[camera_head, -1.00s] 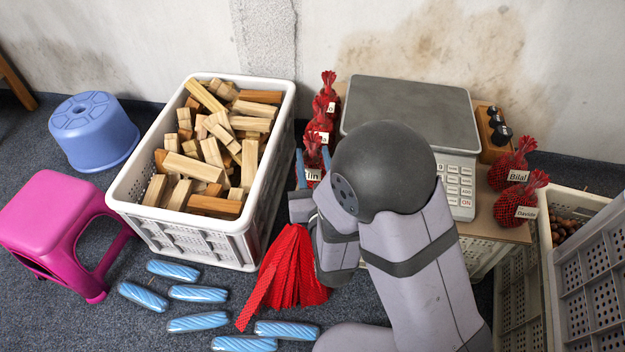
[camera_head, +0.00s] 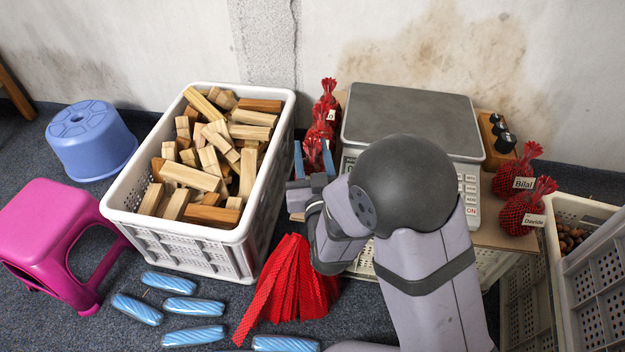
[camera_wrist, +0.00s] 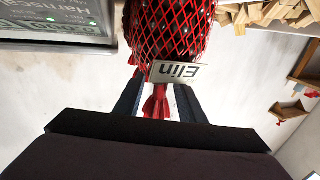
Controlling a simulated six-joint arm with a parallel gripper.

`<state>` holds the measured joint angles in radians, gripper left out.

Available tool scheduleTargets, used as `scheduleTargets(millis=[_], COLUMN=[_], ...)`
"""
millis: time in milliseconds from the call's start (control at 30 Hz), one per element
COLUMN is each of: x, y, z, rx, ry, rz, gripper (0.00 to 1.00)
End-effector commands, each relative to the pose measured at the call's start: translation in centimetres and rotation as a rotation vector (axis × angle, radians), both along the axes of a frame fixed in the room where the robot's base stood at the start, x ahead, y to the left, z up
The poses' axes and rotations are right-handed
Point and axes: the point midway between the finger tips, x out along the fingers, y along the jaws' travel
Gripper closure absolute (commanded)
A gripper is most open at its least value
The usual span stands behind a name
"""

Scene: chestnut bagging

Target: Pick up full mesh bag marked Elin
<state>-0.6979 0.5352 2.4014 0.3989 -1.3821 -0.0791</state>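The full red mesh bag marked Elin (camera_wrist: 165,30) fills the top middle of the wrist view, its white tag (camera_wrist: 178,72) reading upside down. Its gathered red neck (camera_wrist: 156,103) lies between the two fingers of my gripper (camera_wrist: 157,98), with small gaps showing on both sides. In the head view the bag (camera_head: 313,152) shows red between the blue fingertips of my gripper (camera_head: 312,159). My gripper is open around the neck. The bag's lower part and tag are hidden behind my gripper in the head view.
More red bags (camera_head: 327,100) stand just behind, left of the scale (camera_head: 410,118). Bags marked Bilal (camera_head: 515,168) and Davide (camera_head: 522,210) stand right of it. A white crate (camera_head: 240,238) of wood blocks is close on the left. Empty red nets (camera_head: 290,285) hang in front.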

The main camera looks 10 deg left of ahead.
Motion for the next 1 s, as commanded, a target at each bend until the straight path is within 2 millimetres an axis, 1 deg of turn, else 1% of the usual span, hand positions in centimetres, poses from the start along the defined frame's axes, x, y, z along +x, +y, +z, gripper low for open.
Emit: scheduleTargets(millis=[33,200,300,500,533,567,600,667,700,1000], x=[0.8,2.3,2.6,2.7,2.7,2.7,2.7,2.6,2.6,2.7], y=[0.1,0.7,0.8,0.8,0.8,0.8,0.8,0.8,0.8,0.8], z=[-0.3,-0.2,-0.1,0.0,0.0,0.0,0.0,0.0,0.0,0.1], rx=[0.003,0.000,0.000,0.000,0.000,0.000,0.000,0.000,0.000,0.002], ry=[-0.003,-0.001,0.000,0.001,0.001,0.001,0.001,0.001,0.001,-0.002], rz=[-0.003,-0.001,0.000,0.000,0.000,0.000,0.000,0.000,0.000,0.000], gripper=[0.64,0.64,0.64,0.64,0.66,0.73,0.83,0.97,1.00,1.00])
